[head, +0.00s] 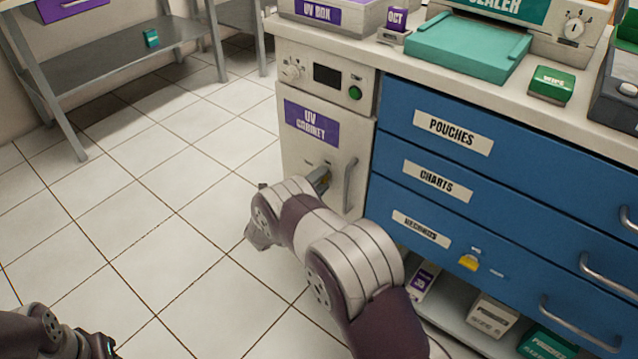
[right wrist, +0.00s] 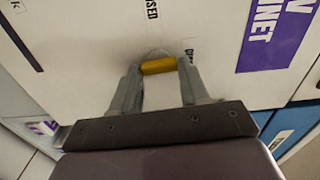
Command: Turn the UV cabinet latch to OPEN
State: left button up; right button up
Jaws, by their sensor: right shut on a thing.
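The UV cabinet (head: 295,150) is a pale unit with a purple label, left of the blue drawers. Its yellow latch (right wrist: 158,66) lies crosswise between the two fingers of my right gripper (right wrist: 160,88) in the right wrist view. The gripper is shut on the latch, close to the cabinet front. In the head view my right gripper (head: 321,178) is mostly hidden behind my own arm. A printed word ending in "OSED" (right wrist: 152,9) shows near the latch; another small label beside the latch is partly hidden. Part of my left arm shows at the bottom left; its fingers are unclear.
A vertical cabinet handle (head: 349,184) stands just right of the latch. Blue drawers (head: 480,190) with bar handles are to the right, with boxes on a low shelf beneath. The worktop (head: 400,58) holds several items. Tiled floor (head: 130,200) at left is clear.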

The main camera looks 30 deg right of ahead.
jog(key=shift+m, duration=0.4)
jog(key=o, duration=1.1)
jog(key=shift+c, duration=0.2)
jog(key=p+v, duration=0.3)
jog(key=v, duration=0.9)
jog(key=shift+s+a+p, duration=0.2)
jog(key=shift+a+p, duration=0.1)
jog(key=shift+a, duration=0.05)
jog(key=shift+f, duration=0.1)
